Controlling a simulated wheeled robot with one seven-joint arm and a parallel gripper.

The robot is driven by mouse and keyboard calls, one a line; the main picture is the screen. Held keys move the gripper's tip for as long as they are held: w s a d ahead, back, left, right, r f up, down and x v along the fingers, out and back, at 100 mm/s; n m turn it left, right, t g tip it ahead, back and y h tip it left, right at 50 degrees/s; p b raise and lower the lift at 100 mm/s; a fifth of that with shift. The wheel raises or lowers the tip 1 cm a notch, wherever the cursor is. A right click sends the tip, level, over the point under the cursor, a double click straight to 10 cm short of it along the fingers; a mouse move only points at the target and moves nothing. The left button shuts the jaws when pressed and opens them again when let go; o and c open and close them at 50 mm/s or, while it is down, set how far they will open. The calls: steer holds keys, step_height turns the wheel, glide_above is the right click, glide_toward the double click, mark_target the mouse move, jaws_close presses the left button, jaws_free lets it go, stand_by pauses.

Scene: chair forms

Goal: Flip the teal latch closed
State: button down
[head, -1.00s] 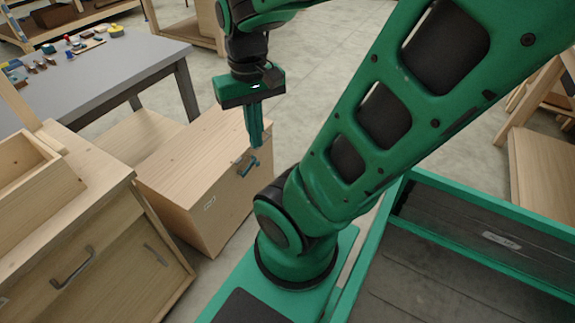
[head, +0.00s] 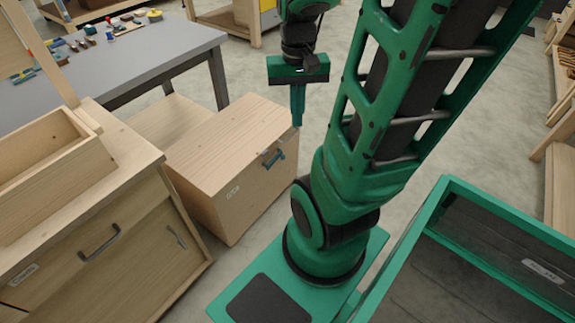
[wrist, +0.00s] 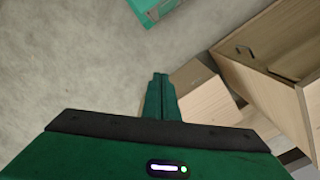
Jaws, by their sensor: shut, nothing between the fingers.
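The teal latch (head: 273,158) is on the front face of a light wooden chest (head: 228,150), near its top edge. It shows as a small slanted lever; I cannot tell whether it is fastened. The chest's lid is down. My gripper (head: 298,122) points downward, shut and empty, above and to the right of the latch in the head view, apart from it. In the wrist view my gripper's fingers (wrist: 160,78) are together over bare floor, beside wooden furniture. The latch cannot be made out in the wrist view.
A wooden cabinet (head: 95,215) with a dark handle stands left of the chest, with an open wooden box (head: 45,170) on top. A grey table (head: 150,50) with small items is behind. Bare floor (head: 240,75) lies behind the chest.

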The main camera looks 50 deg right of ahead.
mark_target(275, 160)
steer(key=w+d+f+m+t+y, duration=0.1)
steer(key=w+d+f+m, duration=0.25)
steer(key=f, duration=0.35)
steer(key=w+d+f+m+y, duration=0.1)
steer(key=w+d+f+m, duration=0.15)
steer(key=d+f, duration=0.35)
steer(key=w+d+f+m+t+y, duration=0.15)
steer(key=w+d+f, duration=0.25)
steer(key=f, duration=0.4)
steer(key=d+f+m+t+h, duration=0.1)
steer(key=d+f+m+t, duration=0.2)
steer(key=f+m, duration=0.3)
steer(key=w+d+f+m+t, duration=0.1)
steer(key=d+f+m+t, duration=0.2)
steer(key=f, duration=1)
steer(key=d+f+m+t+h, duration=0.1)
steer(key=d+f+m+t, duration=0.2)
steer(key=f+m, duration=0.7)
steer(key=shift+w+d+f+t+h, duration=0.15)
steer(key=shift+w+f+t+h, duration=0.1)
steer(key=shift+t+h, duration=0.1)
steer(key=w+f, duration=0.1)
steer(key=w, duration=0.8)
steer(key=shift+w+a+f, duration=0.15)
steer(key=shift+a, duration=0.25)
